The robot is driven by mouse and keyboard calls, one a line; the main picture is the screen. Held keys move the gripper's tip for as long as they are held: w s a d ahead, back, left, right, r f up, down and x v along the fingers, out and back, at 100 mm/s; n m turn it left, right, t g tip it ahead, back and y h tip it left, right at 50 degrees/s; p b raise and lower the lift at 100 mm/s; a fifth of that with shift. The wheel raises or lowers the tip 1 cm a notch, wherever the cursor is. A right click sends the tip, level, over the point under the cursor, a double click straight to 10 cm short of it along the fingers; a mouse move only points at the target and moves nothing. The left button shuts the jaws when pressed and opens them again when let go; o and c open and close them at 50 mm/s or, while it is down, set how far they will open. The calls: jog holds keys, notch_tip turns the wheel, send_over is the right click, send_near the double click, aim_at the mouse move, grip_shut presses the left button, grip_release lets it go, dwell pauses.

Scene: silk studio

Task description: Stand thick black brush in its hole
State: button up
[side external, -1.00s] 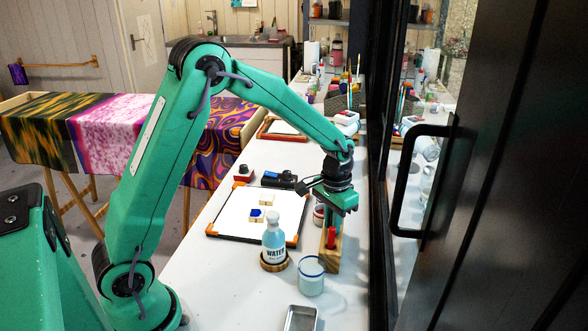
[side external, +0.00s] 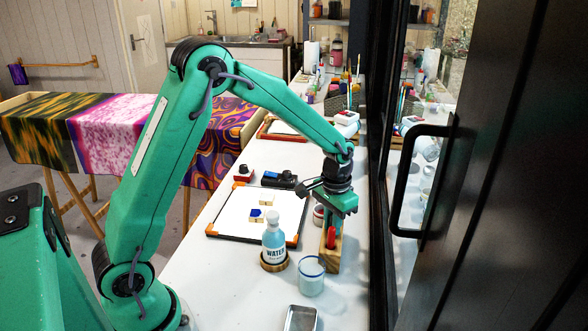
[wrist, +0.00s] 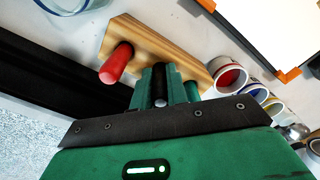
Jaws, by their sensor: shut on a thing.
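The thick black brush (wrist: 159,82) shows as a dark handle end between the green fingers in the wrist view. My gripper (wrist: 165,88) is shut on it, over the wooden brush block (wrist: 140,34). In the side view my gripper (side external: 331,214) points down just above the block (side external: 332,262). A red brush (wrist: 117,63) stands upright in the block beside my gripper; it also shows in the side view (side external: 331,238). The black brush's lower end and its hole are hidden by the fingers, so I cannot tell whether the brush is inside the hole.
A jar (side external: 311,275) and a water bottle (side external: 273,240) stand left of the block. A framed white panel (side external: 258,213) lies farther left. Several paint pots (wrist: 229,76) sit close beside my gripper. A dark glazed frame (side external: 378,200) runs close along the right.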

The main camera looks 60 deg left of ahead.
jog(key=o, duration=0.9)
notch_tip(320, 180, up, 7)
jog(key=shift+f, duration=0.1)
jog(key=shift+r, duration=0.5)
jog(key=shift+r, duration=0.1)
